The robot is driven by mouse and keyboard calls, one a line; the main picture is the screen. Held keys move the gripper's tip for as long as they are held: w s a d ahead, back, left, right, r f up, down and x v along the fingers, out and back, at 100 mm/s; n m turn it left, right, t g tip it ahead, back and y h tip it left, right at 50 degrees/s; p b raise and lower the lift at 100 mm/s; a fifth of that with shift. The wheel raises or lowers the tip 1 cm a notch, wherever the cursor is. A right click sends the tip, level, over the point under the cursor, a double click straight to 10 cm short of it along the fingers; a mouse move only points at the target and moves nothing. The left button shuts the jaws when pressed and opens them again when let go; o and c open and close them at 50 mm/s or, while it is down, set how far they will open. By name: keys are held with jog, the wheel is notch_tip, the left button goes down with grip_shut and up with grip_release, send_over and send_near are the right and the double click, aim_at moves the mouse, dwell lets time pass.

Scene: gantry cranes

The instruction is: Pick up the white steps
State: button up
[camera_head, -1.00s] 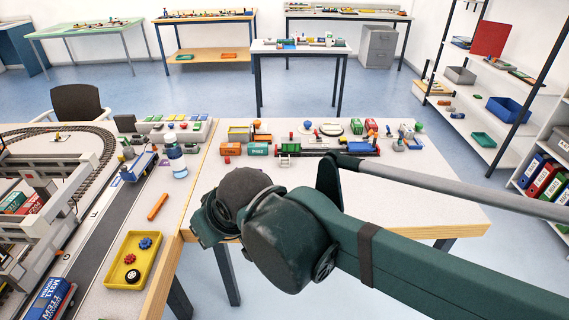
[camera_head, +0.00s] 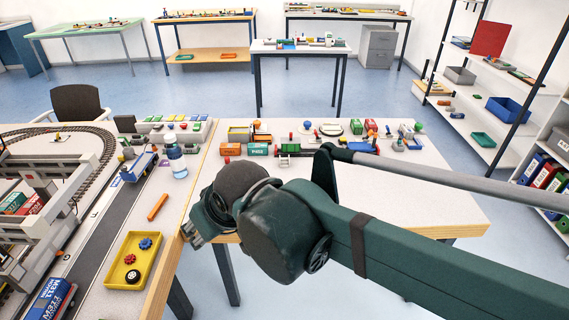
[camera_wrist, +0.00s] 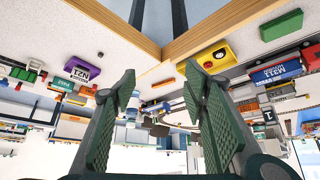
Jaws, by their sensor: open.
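A small white piece (camera_head: 284,160), perhaps the white steps, stands at the front of the models on the middle table, beside a teal container. It is too small to be sure of its shape. My gripper (camera_head: 191,236) is at that table's near left corner, well to the left of and nearer than the white piece. In the wrist view my gripper (camera_wrist: 160,95) has its two green fingers wide apart with nothing between them. I cannot make out the white steps in the wrist view.
Orange (camera_head: 230,149) and teal (camera_head: 258,149) containers stand close by the white piece. A yellow tray (camera_head: 147,247) with small wheels, an orange stick (camera_head: 158,206) and a bottle (camera_head: 176,158) are on the left table beside the crane. The middle table's front right is clear.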

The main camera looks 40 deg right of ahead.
jog(key=w+d+r+m+g+p, duration=0.25)
jog(key=w+d+r, duration=0.25)
jog(key=w+d, duration=0.55)
jog(key=m+g+p, duration=0.5)
jog(key=m+p, duration=0.1)
jog(key=p, duration=0.2)
send_over(285, 162)
jog(key=shift+t, duration=0.25)
notch_tip(285, 162, down, 18)
jog(key=shift+a, duration=0.1)
jog(key=shift+f, duration=1.25)
